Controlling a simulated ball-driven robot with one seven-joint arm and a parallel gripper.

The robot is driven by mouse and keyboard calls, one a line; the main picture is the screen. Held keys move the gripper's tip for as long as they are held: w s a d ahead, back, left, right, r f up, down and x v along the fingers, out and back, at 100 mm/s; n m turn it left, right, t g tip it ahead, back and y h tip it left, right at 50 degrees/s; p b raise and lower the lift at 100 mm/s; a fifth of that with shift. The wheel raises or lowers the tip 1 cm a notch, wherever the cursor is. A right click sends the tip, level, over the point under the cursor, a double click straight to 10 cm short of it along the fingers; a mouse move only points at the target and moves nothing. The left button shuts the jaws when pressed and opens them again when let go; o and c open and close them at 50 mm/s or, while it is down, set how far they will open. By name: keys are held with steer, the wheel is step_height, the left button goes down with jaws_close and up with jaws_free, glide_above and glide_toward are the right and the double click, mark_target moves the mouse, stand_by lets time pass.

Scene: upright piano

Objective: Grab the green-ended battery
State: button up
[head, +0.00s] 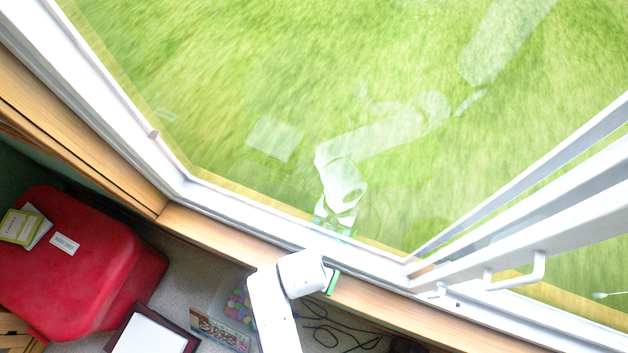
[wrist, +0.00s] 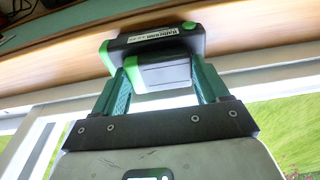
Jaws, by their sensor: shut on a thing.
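The battery (wrist: 165,55) is a dark block with bright green ends and a pale printed label. It shows in the upper middle of the wrist view. My gripper (wrist: 163,82) is shut on it, with one green finger on each side of its lower part. In the head view my gripper (head: 331,283) is at the wooden window sill, below the glass; only a little green shows at its end, and the battery cannot be made out there. I cannot tell whether the battery still touches the sill.
The wooden sill (head: 225,233) runs along the white window frame. A window handle (head: 520,276) juts out at right. A red case (head: 75,265) stands at lower left, near a dark-framed picture (head: 150,335), a colourful box (head: 220,328) and black cables (head: 335,330) on the floor.

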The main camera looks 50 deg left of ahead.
steer(key=c, duration=0.5)
jaws_close()
steer(key=shift+r, duration=0.15)
